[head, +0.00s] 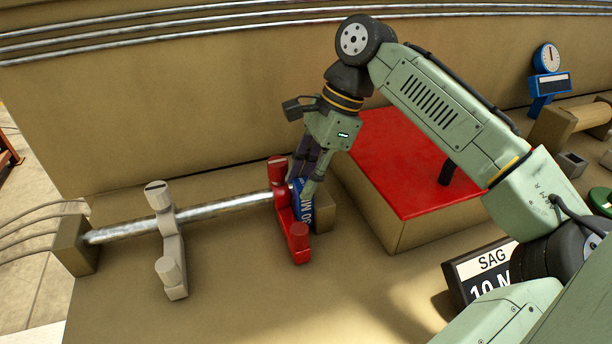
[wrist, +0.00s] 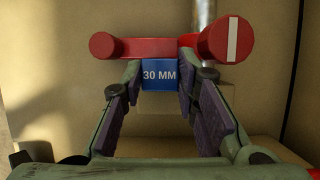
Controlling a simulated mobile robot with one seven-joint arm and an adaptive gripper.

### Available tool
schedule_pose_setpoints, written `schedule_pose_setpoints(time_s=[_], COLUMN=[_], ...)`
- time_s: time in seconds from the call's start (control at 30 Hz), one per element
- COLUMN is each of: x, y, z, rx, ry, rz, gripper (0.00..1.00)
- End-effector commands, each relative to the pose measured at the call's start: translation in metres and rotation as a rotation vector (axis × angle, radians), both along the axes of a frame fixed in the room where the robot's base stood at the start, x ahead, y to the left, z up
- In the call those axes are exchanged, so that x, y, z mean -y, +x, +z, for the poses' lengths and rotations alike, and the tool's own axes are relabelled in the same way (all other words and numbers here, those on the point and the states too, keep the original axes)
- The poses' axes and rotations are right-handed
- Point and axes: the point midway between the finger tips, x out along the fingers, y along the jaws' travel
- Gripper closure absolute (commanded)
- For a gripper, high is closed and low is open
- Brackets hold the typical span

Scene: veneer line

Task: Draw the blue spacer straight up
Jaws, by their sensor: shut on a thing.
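The blue spacer (head: 298,201) is marked "30 MM" and sits between a red clamp piece (head: 283,214) and a tan block (head: 322,217) at the right end of a metal rod. In the wrist view the spacer (wrist: 160,76) shows its labelled face between my fingertips, right against the red piece (wrist: 150,48). My gripper (head: 308,178) points down from above and is shut on the spacer; in the wrist view my gripper (wrist: 160,82) has one finger on each side of it. The spacer's lower part is hidden.
The metal rod (head: 228,205) runs left through a grey clamp (head: 168,240) to a tan end block (head: 75,246). A red-topped box (head: 400,160) stands close to the right of my gripper. A "SAG" sign (head: 480,270) stands at lower right. The front bench surface is clear.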

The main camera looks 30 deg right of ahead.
Motion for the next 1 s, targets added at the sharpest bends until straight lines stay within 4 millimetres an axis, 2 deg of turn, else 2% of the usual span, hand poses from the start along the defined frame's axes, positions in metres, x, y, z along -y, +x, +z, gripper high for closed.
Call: schedule_pose_setpoints(time_s=[1.0], x=[0.000], y=[0.000], z=[0.042], rx=[0.001], ry=[0.000], rz=[0.000], gripper=[1.00])
